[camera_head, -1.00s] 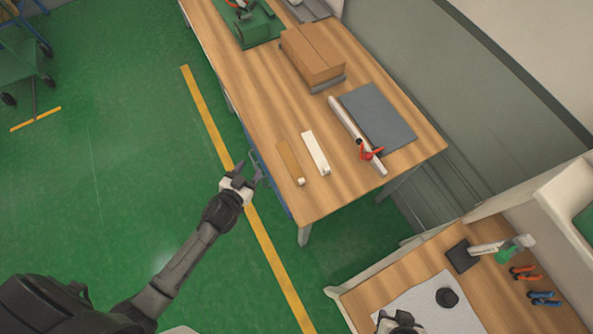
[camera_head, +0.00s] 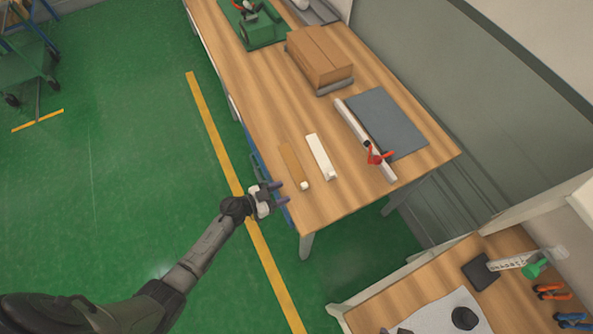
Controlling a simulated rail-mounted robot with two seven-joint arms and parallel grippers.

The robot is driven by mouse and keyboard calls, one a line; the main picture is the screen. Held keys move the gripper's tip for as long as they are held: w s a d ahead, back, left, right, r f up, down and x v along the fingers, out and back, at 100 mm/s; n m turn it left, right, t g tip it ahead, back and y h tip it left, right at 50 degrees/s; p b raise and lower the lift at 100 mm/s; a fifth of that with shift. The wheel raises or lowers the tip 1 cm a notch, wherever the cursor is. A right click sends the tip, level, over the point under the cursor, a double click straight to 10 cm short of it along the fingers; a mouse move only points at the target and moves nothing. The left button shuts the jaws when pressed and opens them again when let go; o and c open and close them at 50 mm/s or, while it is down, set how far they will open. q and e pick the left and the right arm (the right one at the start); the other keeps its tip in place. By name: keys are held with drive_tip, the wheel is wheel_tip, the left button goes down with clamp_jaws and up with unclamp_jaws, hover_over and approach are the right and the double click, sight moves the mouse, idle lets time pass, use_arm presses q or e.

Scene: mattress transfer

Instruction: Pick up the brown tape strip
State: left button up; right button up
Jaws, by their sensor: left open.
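The brown tape strip (camera_head: 292,162) lies flat on the wooden table near its front left edge, with a small white end toward the near corner. My left gripper (camera_head: 283,194) is open and empty at the table's left edge, close to the strip's near end and apart from it in the picture. Its fingers point right toward the table.
A white strip (camera_head: 320,157) lies just right of the brown one. Further right are a white bar with a red clamp (camera_head: 377,155) and a grey mat (camera_head: 388,122). A cardboard box (camera_head: 320,58) stands behind. A second table (camera_head: 375,298) is at lower right.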

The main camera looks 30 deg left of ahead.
sight(301, 186)
use_arm(q)
drive_tip(key=shift+b+x, duration=0.5)
drive_tip(key=shift+x, duration=3.3)
drive_tip(key=shift+s+d+r, duration=0.1)
drive_tip(key=shift+d, duration=0.05)
clamp_jaws()
